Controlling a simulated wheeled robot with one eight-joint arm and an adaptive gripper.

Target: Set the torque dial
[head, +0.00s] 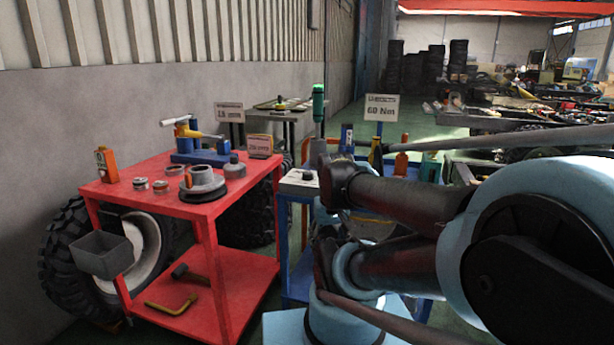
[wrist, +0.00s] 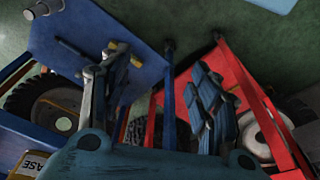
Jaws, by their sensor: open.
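A small white box with a black knob on top (head: 300,178), which looks like the torque dial, sits at the near left corner of the blue cart (head: 283,225). A white sign reading "U-BOLTS 60 Nm" (head: 381,107) stands behind it. My gripper (wrist: 158,88) is open and empty in the wrist view, its two fingers well apart. In the head view my arm covers much of the blue cart, and I cannot make out the fingertips. The dial's setting is too small to read. I cannot make out the dial in the wrist view.
A red cart (head: 165,182) stands left, with an orange bottle (head: 107,164), metal parts and a blue vice (head: 200,152) on top. A large tyre (head: 68,265) stands beside the red cart.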

